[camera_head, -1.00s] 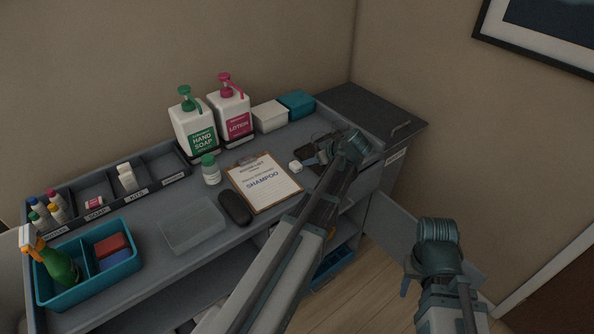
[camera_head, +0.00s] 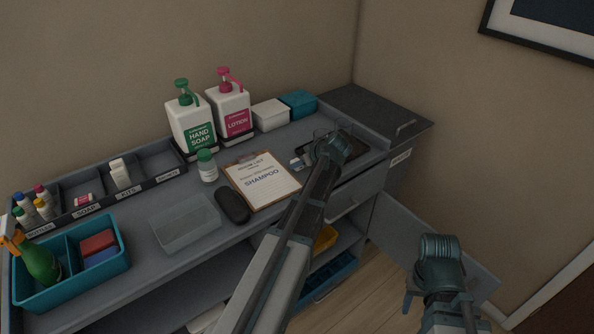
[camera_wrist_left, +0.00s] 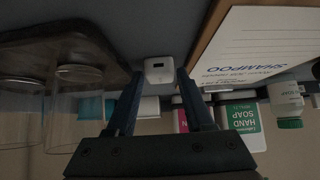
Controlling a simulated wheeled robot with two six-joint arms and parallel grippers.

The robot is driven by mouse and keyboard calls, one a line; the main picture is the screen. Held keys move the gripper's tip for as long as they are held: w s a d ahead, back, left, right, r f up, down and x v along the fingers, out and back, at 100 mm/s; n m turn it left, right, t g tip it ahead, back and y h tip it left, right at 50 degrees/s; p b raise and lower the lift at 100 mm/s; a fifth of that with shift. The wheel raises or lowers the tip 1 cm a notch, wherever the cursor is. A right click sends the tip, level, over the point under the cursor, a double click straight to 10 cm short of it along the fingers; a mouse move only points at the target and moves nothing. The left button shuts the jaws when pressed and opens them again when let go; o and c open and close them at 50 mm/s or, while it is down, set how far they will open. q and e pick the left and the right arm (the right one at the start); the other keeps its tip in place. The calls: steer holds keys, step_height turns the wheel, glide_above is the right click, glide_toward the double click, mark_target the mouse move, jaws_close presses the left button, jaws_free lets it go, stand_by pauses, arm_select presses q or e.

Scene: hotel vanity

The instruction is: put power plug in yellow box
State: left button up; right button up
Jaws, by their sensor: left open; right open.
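The white power plug (camera_head: 296,162) lies on the counter right of the clipboard, partly hidden by my left arm. In the left wrist view the plug (camera_wrist_left: 165,70) shows as a small white block with a dark slot, between the tips of my left gripper (camera_wrist_left: 160,77). That gripper is open with a finger on either side; I cannot tell whether they touch the plug. The yellow box (camera_head: 325,238) is on the shelf under the counter, partly hidden by my left arm. My right gripper (camera_head: 409,301) is open and empty, low at the right, mostly hidden by its wrist.
A clipboard (camera_head: 262,182), a black case (camera_head: 233,204) and a clear tray (camera_head: 185,222) lie left of my left arm. A dark tray with glasses (camera_wrist_left: 72,100) is beside the plug. Pump bottles (camera_head: 192,125) stand behind. An open cabinet door (camera_head: 400,235) is near my right arm.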

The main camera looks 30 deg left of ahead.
arm_select(q)
steer(key=shift+w+a+f, duration=0.2)
steer(key=shift+a+f, duration=0.1)
steer(key=shift+f, duration=0.1)
steer(key=shift+r, duration=0.1)
arm_select(e)
steer(key=shift+f, duration=0.3)
arm_select(q)
jaws_close()
steer(key=shift+r, duration=0.1)
arm_select(e)
steer(key=shift+r, duration=0.1)
arm_select(q)
steer(key=shift+r+p, duration=0.85)
steer(key=shift+p, duration=0.1)
step_height(320, 180, up, 2)
steer(key=shift+r+p, duration=0.1)
steer(key=shift+p, duration=0.95)
steer(key=s+d+p, duration=0.1)
steer(key=s+d, duration=0.9)
steer(key=d, duration=0.2)
steer(key=shift+s+r, duration=0.35)
steer(key=shift+r, duration=0.1)
arm_select(e)
step_height(320, 180, up, 5)
steer(key=shift+f, duration=0.1)
